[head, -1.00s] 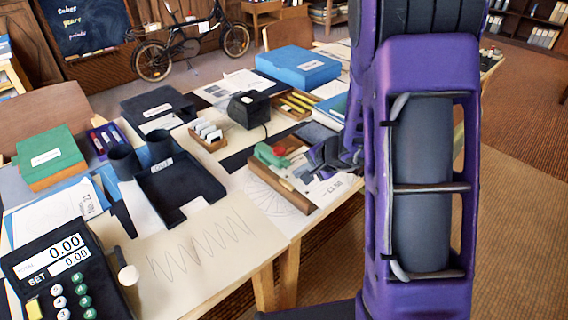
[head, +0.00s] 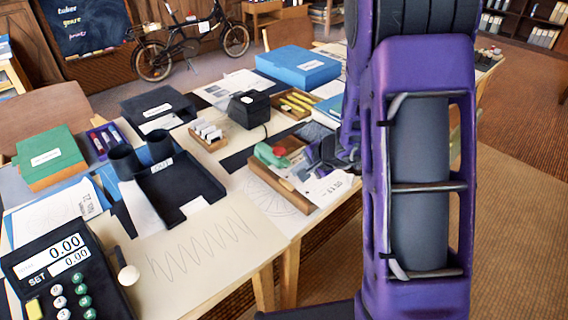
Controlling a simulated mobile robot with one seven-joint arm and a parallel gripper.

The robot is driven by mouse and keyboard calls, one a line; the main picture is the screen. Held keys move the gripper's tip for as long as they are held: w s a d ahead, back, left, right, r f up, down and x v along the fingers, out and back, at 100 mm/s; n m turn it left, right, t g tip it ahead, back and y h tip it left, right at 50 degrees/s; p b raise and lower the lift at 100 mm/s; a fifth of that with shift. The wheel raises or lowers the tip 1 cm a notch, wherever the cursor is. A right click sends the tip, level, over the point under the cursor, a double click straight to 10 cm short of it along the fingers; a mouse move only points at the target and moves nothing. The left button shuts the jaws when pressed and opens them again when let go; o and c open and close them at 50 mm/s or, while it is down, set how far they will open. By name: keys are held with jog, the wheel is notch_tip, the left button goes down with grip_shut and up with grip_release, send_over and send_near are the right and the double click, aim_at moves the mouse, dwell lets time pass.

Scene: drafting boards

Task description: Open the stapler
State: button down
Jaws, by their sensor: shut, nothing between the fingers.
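A small green item with a red part (head: 268,154), which looks like the stapler, sits at the left end of a shallow wooden tray (head: 271,192). It is too small to tell whether it is open or shut. My gripper (head: 309,164) is shut and empty, low over the tray, just right of the green item. A narrow gap seems to lie between them, but I cannot tell whether they touch. My purple arm hides what lies right of the gripper.
Black desk trays (head: 181,188), a small wooden card box (head: 208,139) and a black box (head: 249,108) stand left of and behind the tray. A blue box (head: 298,66) lies at the back. The drawing sheet (head: 200,250) in front is mostly clear.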

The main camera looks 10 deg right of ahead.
aim_at(288, 164)
jog(key=shift+w+a, duration=0.5)
jog(key=shift+w, duration=0.2)
jog(key=shift+w+a+r, duration=0.25)
jog(key=shift+w+a, duration=0.1)
jog(key=shift+a, duration=0.05)
jog(key=shift+r, duration=0.15)
jog(key=shift+w+a+r+p, duration=0.15)
jog(key=shift+r+p, duration=0.2)
jog(key=shift+r, duration=0.1)
jog(key=shift+w+a+r+p, duration=0.1)
jog(key=shift+a+r+p, duration=0.05)
jog(key=shift+r+p, duration=0.25)
jog(key=shift+w+a+r, duration=0.15)
jog(key=shift+w+r, duration=0.05)
jog(key=shift+r, duration=0.1)
